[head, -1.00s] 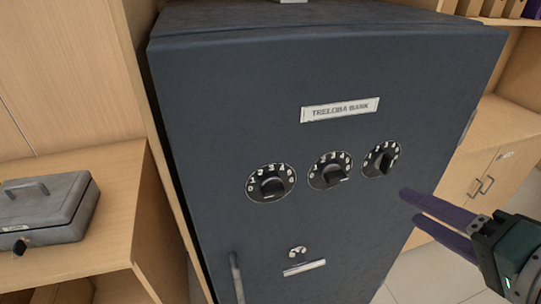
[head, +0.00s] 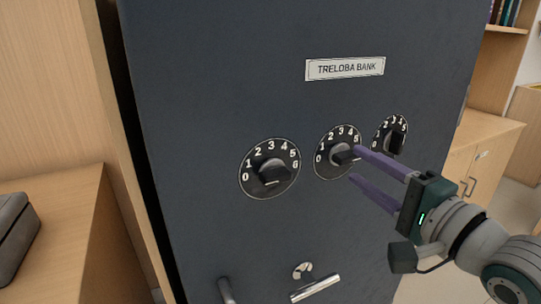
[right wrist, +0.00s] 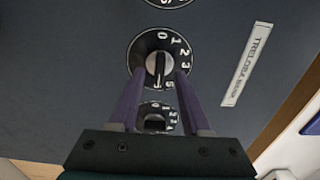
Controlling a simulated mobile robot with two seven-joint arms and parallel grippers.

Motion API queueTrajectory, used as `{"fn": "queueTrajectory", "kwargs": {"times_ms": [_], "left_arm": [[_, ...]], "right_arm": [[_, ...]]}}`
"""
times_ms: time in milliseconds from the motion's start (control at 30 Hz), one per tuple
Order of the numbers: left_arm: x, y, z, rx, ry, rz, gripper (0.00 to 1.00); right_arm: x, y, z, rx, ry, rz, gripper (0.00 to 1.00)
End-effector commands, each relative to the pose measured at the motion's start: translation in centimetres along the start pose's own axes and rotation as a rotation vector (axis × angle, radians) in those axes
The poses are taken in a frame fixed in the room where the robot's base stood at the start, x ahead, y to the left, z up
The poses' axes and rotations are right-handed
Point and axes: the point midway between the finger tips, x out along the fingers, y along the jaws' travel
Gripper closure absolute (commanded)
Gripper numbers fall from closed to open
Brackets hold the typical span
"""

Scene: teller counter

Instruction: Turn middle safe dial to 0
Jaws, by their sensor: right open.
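The middle safe dial (head: 338,152) is a round black dial with white numerals and a dark knob, on the front of the dark grey safe (head: 210,90). Its knob bar sticks out toward the lower right in the head view, and the 0 is at the dial's left. My right gripper (head: 354,164) has purple fingers, open, with the tips close to this dial's right side. In the right wrist view the dial (right wrist: 158,58) shows just beyond and between the two fingertips (right wrist: 159,72); whether they touch the knob I cannot tell. My left gripper is not in view.
A left dial (head: 270,168) and a right dial (head: 390,136) flank the middle one; the right one is close to my gripper's fingers. A metal handle (head: 315,288) sits below. A nameplate (head: 345,68) is above. Wooden cabinets stand on both sides.

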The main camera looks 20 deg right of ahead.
Motion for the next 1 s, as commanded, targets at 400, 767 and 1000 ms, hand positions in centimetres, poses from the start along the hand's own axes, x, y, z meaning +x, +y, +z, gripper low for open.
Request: {"fn": "queueTrajectory", "kwargs": {"times_ms": [400, 767, 1000], "left_arm": [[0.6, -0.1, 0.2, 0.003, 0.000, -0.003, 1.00], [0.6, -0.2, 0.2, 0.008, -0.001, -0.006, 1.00], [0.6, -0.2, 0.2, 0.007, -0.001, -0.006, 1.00]], "right_arm": [[3.0, 0.1, 0.0, -0.001, -0.001, 0.002, 0.53], [3.0, 0.0, 0.0, -0.001, 0.000, 0.002, 0.75], [3.0, 0.0, 0.0, -0.001, 0.000, 0.002, 1.00]]}}
